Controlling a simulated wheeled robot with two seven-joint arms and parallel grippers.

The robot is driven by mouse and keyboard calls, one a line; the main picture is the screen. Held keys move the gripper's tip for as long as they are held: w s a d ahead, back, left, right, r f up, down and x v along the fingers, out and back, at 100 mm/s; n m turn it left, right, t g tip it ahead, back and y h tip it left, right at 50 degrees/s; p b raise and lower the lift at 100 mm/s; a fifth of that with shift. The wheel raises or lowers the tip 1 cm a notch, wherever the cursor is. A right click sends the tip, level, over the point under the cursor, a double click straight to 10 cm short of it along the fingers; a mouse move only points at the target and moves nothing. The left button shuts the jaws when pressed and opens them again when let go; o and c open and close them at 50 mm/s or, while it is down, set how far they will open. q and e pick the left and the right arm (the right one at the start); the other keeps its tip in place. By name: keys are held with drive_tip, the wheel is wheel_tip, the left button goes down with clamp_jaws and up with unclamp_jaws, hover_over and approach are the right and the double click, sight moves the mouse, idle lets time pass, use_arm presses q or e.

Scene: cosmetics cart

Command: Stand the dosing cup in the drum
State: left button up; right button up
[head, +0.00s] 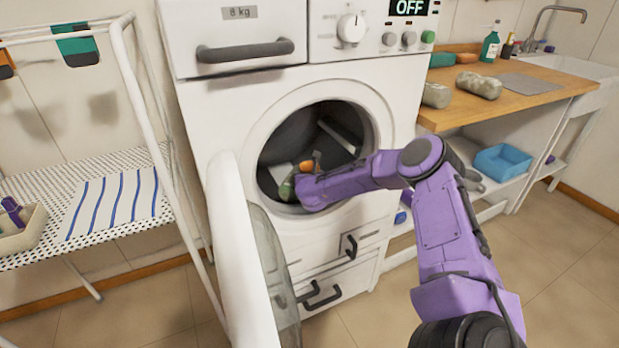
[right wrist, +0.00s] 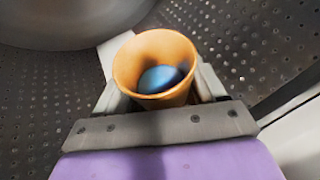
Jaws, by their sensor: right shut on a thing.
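The orange dosing cup (head: 306,165) is inside the drum (head: 290,135) of the white washing machine, seen through the round door opening. In the right wrist view the cup (right wrist: 150,58) has its open mouth facing the camera, with something blue (right wrist: 159,79) inside. My right gripper (right wrist: 155,85) is shut on the cup, one finger on each side. In the head view my right gripper (head: 313,168) is just inside the opening, low in the drum. Perforated drum wall (right wrist: 255,45) surrounds the cup; whether its base touches the drum is hidden. My left gripper is not in view.
The washer door (head: 236,260) stands open at the left front. A green item (head: 287,190) sits at the drum's lower lip. A drying rack with a striped cloth (head: 113,202) is at left. A wooden counter (head: 522,92) and blue basin (head: 503,160) are at right.

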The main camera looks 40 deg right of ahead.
drive_tip(key=shift+s+a+f+b, duration=0.1)
drive_tip(key=shift+f+b, duration=0.1)
drive_tip(key=shift+f, duration=0.15)
drive_tip(key=shift+s+f+b, duration=0.1)
drive_tip(key=shift+f+b, duration=0.05)
drive_tip(key=shift+f, duration=0.15)
drive_tip(key=o, duration=1.1)
drive_tip(key=shift+s, duration=0.2)
drive_tip(key=shift+c, duration=0.2)
drive_tip(key=shift+w+a, duration=0.1)
drive_tip(key=shift+r+p, duration=0.3)
drive_tip(key=shift+p, duration=0.05)
drive_tip(key=shift+w+r+p, duration=0.1)
drive_tip(key=shift+r+p, duration=0.4)
drive_tip(key=shift+p, duration=0.2)
drive_tip(key=p+v, duration=0.1)
drive_tip(key=v, duration=1)
drive_tip(key=shift+a+r, duration=0.1)
